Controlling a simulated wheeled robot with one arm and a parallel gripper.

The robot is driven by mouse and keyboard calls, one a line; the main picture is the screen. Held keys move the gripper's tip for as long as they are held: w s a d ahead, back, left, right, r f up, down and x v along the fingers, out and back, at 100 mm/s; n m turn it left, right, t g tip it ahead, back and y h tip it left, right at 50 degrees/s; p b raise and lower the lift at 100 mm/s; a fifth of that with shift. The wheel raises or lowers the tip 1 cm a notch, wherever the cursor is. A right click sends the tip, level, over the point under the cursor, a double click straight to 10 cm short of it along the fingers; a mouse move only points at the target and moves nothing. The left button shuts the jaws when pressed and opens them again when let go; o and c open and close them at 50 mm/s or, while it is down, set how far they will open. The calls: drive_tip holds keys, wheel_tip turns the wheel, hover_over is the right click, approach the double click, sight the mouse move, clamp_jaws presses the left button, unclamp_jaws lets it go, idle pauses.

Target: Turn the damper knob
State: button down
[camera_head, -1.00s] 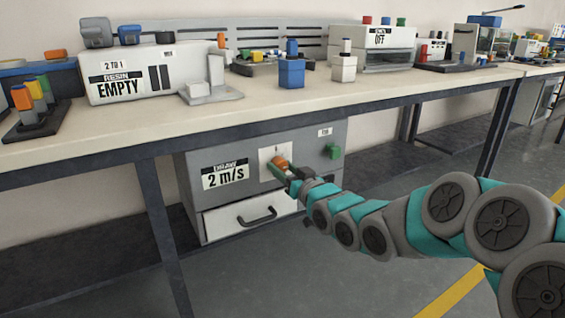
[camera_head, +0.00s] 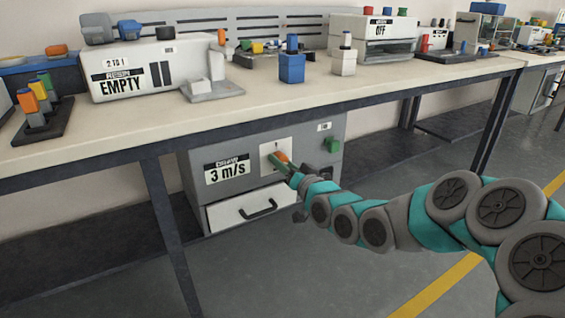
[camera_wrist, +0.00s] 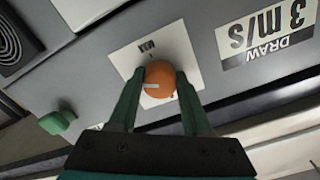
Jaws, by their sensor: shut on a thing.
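The orange damper knob (camera_wrist: 160,79) sits on a white plate (camera_wrist: 183,56) on the front of a grey cabinet (camera_head: 190,165) under the bench. A pale pointer mark shows on the knob in the wrist view. My gripper (camera_wrist: 160,88) has its two green fingers on either side of the knob, shut on it. In the head view my gripper (camera_head: 284,163) reaches the knob from the right and partly hides it. A label (camera_head: 228,170) on the cabinet reads "DRAW 3 m/s".
A green knob (camera_head: 332,145) is on the cabinet's right side. Below is a white drawer (camera_head: 230,212) with a dark handle. The bench top (camera_head: 350,90) above carries a resin unit (camera_head: 140,75) and several small devices. Open floor lies to the right.

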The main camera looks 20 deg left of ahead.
drive_tip(key=shift+c, duration=1.7)
unclamp_jaws()
drive_tip(key=v, duration=0.7)
drive_tip(key=shift+s+d, duration=0.25)
drive_tip(key=shift+d, duration=0.05)
